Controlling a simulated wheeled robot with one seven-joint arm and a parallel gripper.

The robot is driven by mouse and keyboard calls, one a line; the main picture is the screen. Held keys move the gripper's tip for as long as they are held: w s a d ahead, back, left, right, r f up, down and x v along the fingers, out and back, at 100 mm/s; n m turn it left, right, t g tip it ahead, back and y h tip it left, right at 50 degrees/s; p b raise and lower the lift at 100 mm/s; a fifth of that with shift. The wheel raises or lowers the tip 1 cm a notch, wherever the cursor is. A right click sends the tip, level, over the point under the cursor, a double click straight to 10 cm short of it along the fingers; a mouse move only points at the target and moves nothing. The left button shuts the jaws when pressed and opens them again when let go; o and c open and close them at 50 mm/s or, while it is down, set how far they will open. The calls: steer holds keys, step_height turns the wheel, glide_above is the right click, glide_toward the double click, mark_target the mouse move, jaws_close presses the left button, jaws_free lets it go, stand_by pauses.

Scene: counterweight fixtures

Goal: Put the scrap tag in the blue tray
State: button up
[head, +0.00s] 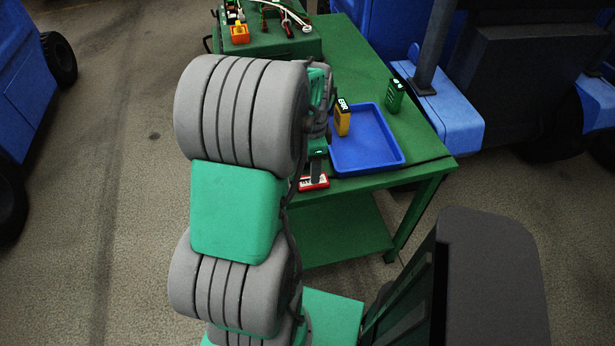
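A red tag with white on its face (314,183), which looks like the scrap tag, is at the front edge of the green table, just left of the blue tray's near corner. The blue tray (378,164) sits on the table with its floor mostly bare. My gripper (316,178) points down at the red tag, a dark finger overlapping it in the picture. I cannot tell whether the finger touches it or whether the gripper is open or shut. My arm hides much of the gripper and the table's left part.
A yellow device with a dark display (343,122) stands at the tray's left side; I cannot tell if it is inside. A green device (394,97) stands behind the tray. A green box with cables (270,40) is at the back left. The green table (365,80) has free room behind the tray.

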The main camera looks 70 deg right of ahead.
mark_target(305, 184)
step_height(305, 184, down, 5)
steer(key=shift+s+f+p, duration=0.1)
steer(key=shift+s+p, duration=0.05)
steer(key=shift+p, duration=0.2)
steer(key=shift+c, duration=0.5)
jaws_close()
